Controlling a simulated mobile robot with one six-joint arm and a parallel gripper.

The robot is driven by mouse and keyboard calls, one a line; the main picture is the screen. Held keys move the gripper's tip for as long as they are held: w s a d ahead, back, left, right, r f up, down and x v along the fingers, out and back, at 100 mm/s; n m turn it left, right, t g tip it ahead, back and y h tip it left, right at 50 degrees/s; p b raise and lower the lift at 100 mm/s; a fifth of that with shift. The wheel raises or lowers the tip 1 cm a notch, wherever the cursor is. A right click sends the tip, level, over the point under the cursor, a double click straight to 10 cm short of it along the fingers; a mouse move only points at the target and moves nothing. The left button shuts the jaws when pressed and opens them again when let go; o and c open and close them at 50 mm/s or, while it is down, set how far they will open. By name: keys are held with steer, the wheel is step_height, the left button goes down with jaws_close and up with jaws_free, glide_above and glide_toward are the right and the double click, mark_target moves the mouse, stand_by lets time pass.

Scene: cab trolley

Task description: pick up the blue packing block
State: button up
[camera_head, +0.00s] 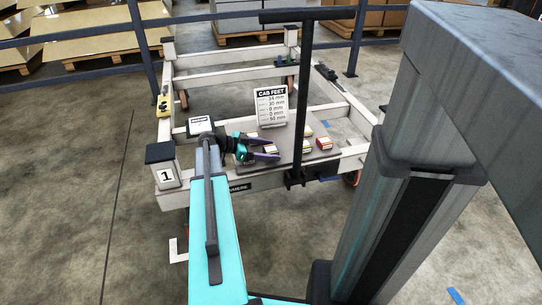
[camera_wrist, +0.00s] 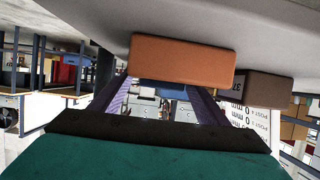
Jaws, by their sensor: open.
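In the wrist view, which looks upside down, an orange block (camera_wrist: 183,62) is in front of the spread fingers (camera_wrist: 158,103). A brown block (camera_wrist: 262,88) is to its right. The fingers hide part of the board.
A sign headed "CAB FEET" (camera_head: 271,106) stands on the board behind the gripper. The white trolley frame (camera_head: 209,61) surrounds the board. A yellow tool (camera_head: 163,104) sits on its left rail.

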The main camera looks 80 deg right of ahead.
mark_target(269, 150)
steer(key=shift+c, duration=0.2)
stand_by(0.3)
steer(key=c, duration=1.1)
steer(key=shift+r, duration=0.1)
steer(key=shift+c, duration=0.2)
steer(key=shift+r+p, duration=0.3)
steer(key=shift+r, duration=0.2)
steer(key=r, duration=0.1)
steer(key=r+p, duration=0.1)
steer(key=shift+s+a+r, duration=0.1)
steer(key=shift+a+r, duration=0.1)
steer(key=shift+r, duration=0.15)
steer(key=s+a+p, duration=0.2)
steer(key=a+p, duration=0.1)
steer(key=a, duration=0.4)
steer(key=s+a+r+p, duration=0.1)
steer(key=s+a+p, duration=0.2)
steer(key=a, duration=0.4)
steer(key=shift+s+a+r+p, duration=0.15)
steer(key=shift+s+p, duration=0.15)
steer(key=shift+p, duration=0.35)
